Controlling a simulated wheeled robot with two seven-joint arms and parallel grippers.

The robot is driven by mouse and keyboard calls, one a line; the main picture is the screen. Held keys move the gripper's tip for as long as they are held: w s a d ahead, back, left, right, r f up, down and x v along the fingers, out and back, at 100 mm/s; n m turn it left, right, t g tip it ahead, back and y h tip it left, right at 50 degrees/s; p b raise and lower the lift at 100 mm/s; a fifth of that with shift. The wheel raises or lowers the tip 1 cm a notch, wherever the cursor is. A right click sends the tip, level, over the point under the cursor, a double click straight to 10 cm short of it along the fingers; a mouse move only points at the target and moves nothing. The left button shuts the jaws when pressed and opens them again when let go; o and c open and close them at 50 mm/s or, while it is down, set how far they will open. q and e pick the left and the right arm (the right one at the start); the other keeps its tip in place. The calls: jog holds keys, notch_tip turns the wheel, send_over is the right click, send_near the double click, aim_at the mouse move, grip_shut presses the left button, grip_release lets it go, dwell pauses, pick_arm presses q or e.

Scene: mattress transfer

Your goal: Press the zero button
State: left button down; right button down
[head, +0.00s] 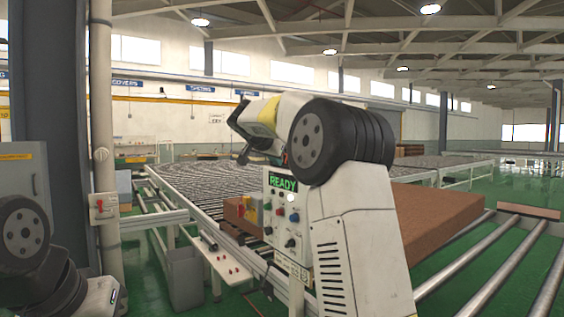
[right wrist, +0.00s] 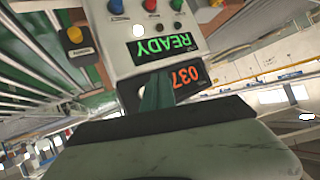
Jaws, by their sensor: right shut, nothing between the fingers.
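The control panel (head: 269,220) is a pale box in the middle of the head view, with a green READY display (head: 283,184), and my right arm covers part of it. In the right wrist view the panel (right wrist: 118,45) appears upside down, with READY (right wrist: 165,45) and an orange 037 display (right wrist: 186,76). A blue button (right wrist: 116,6), a red button (right wrist: 149,5) and a green button (right wrist: 176,4) show there. I cannot tell which one is the zero button. My right gripper (head: 243,157) is shut and empty; its fingers (right wrist: 156,90) overlap the 037 display. Contact cannot be told. My left gripper is out of view.
A yellow button (right wrist: 75,35) on a small box stands beside the panel. A brown mattress-like block (head: 435,225) lies behind my right arm, near metal rollers (head: 490,285). A long roller conveyor (head: 200,185) stretches behind the panel. A grey bin (head: 185,278) stands at the lower left.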

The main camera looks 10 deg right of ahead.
jog(key=shift+w+d, duration=0.25)
jog(key=shift+d, duration=0.45)
jog(key=shift+w+d, duration=0.3)
jog(key=shift+d, duration=0.45)
jog(key=shift+w+d, duration=0.25)
jog(key=shift+d, duration=0.45)
dwell(0.4)
jog(key=shift+w+d, duration=0.1)
jog(key=shift+d, duration=0.3)
jog(key=shift+w+d, duration=0.3)
jog(key=shift+d, duration=0.5)
dwell(0.8)
dwell(0.4)
jog(key=shift+s+a, duration=0.25)
jog(key=shift+a, duration=0.35)
jog(key=shift+s+a, duration=0.2)
jog(key=shift+a, duration=0.4)
jog(key=shift+s+a, duration=0.3)
jog(key=shift+a, duration=0.5)
jog(key=shift+s+a, duration=0.25)
jog(key=shift+a, duration=0.5)
jog(key=shift+s+a, duration=0.3)
jog(key=shift+a, duration=0.5)
